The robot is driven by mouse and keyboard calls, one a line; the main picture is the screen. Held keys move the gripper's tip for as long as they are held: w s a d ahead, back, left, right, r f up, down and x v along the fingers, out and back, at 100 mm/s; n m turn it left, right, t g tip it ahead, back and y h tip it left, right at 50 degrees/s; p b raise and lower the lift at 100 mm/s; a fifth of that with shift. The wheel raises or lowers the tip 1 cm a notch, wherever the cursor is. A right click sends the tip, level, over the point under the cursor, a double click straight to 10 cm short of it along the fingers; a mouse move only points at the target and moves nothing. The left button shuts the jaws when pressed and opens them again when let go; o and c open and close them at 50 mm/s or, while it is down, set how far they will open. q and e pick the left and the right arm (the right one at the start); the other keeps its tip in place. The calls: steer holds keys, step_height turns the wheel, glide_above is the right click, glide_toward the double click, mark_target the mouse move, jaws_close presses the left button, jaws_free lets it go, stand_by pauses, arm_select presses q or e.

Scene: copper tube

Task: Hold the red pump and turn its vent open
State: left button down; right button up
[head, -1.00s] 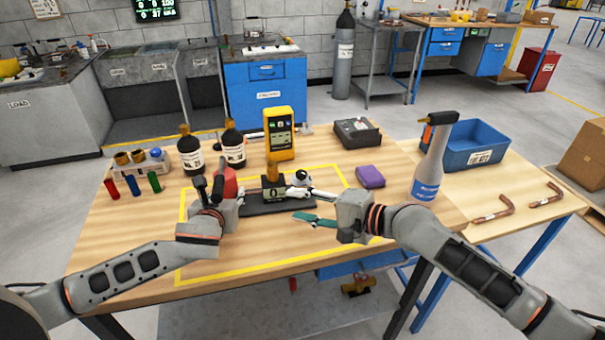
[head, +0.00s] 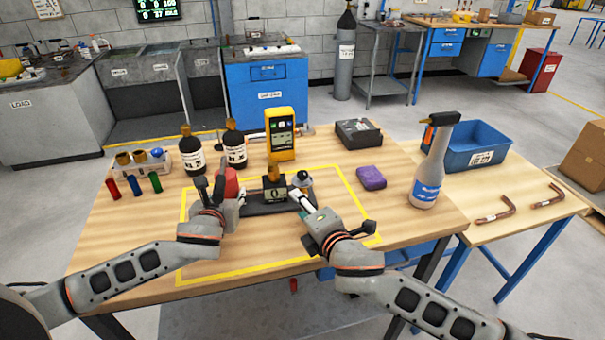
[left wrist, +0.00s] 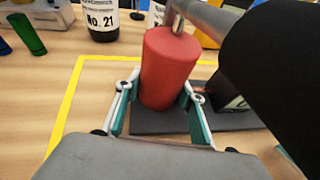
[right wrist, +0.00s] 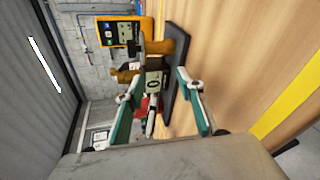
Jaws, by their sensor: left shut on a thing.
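The red pump (head: 229,183) stands upright on a dark base plate (head: 262,209) inside the yellow outline. It also shows as a red cylinder in the left wrist view (left wrist: 168,65). My left gripper (left wrist: 160,102) is shut on its lower body, one finger on each side. A dark block marked 0 (head: 275,190) with a brass top stands on the plate right of the pump. My right gripper (right wrist: 156,95) is open, its fingers apart and pointed toward the block, which also shows in the right wrist view (right wrist: 153,84). Contact there cannot be told.
A yellow meter (head: 281,135) and two dark bottles (head: 191,152) stand behind. A tube rack (head: 143,162) is at left. A purple block (head: 371,178), a spray bottle (head: 431,165) and a blue bin (head: 480,147) are at right. The front of the table is mostly clear.

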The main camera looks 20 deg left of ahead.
mark_target(304, 177)
steer(key=n, duration=0.1)
steer(key=n+t, duration=0.1)
steer(key=n, duration=0.2)
steer(key=shift+s+d+r+t, duration=0.2)
steer(key=shift+s+d+t, duration=0.1)
steer(key=shift+d, duration=0.1)
steer(key=n, duration=0.2)
steer(key=shift+s+d+r+n+t+h, duration=0.1)
steer(key=shift+d+r+n+t+h, duration=0.2)
steer(key=shift+t, duration=0.1)
steer(key=n, duration=0.1)
steer(key=n+t, duration=0.1)
steer(key=r+n, duration=0.1)
steer(key=shift+s+d, duration=0.3)
steer(key=shift+d, duration=0.05)
steer(key=n, duration=0.1)
steer(key=n+t, duration=0.1)
steer(key=r, duration=0.1)
steer(key=shift+s+d+r+n+h, duration=0.1)
steer(key=shift+s+d+n+h, duration=0.2)
steer(key=shift+n, duration=0.1)
steer(key=shift+w+a+r+t, duration=0.15)
steer(key=shift+w+t, duration=0.15)
steer(key=shift+w, duration=0.15)
steer(key=x, duration=1.1)
jaws_close()
